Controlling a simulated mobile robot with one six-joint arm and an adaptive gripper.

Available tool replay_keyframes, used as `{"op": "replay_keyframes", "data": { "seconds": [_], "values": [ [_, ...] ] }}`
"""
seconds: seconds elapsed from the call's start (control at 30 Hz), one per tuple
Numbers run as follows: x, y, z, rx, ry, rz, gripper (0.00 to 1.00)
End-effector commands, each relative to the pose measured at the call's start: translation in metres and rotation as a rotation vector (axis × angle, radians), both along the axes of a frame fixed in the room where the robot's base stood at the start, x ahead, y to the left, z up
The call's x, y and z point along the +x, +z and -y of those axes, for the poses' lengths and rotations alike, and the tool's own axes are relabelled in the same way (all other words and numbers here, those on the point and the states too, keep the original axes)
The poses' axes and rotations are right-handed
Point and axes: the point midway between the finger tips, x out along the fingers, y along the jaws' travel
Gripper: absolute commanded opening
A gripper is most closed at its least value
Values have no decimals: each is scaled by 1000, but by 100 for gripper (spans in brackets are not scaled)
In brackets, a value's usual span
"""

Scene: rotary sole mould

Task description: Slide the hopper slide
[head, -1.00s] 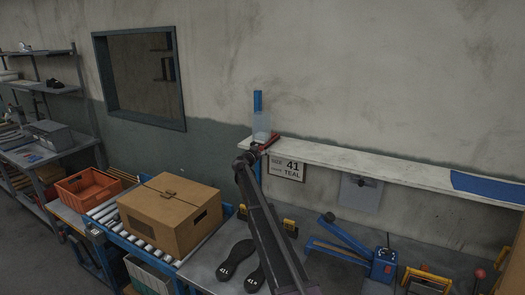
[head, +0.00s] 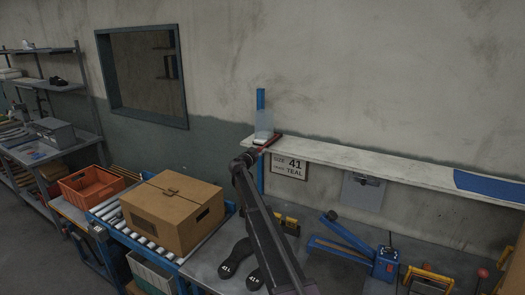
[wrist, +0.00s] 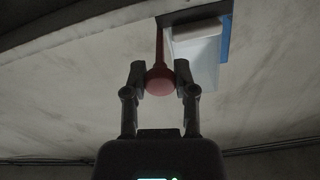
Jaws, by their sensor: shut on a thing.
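The hopper (head: 264,123) is a pale translucent box at the left end of the wall shelf, against a blue post. In the wrist view its pale body (wrist: 196,55) hangs at upper right. The hopper slide has a red rod ending in a round red knob (wrist: 160,80). My gripper (wrist: 160,76) is shut on this knob, one finger on each side. In the head view my gripper (head: 257,150) is at the shelf's left end, just below the hopper, and partly hides the slide. How far the slide is out cannot be told.
The white shelf (head: 370,166) runs right along the wall. Below are a cardboard box (head: 172,215) on rollers, black soles (head: 235,259), and a blue lever device (head: 385,265) on the bench.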

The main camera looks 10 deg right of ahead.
Motion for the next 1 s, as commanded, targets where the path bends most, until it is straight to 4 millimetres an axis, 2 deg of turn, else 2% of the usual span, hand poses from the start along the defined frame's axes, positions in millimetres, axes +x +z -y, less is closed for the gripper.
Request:
{"op": "replay_keyframes", "data": {
  "seconds": [0.1, 0.13, 0.23, 0.73, 1.0],
  "values": [
    [0, 0, 2, 1, -3, 0, 0],
    [0, 0, 2, 1, -3, 0, 42],
    [0, 0, 2, 1, -3, 0, 72],
    [-2, 0, -1, 0, -1, 0, 72],
    [-22, 0, -14, 0, -1, 0, 72]
  ]
}}
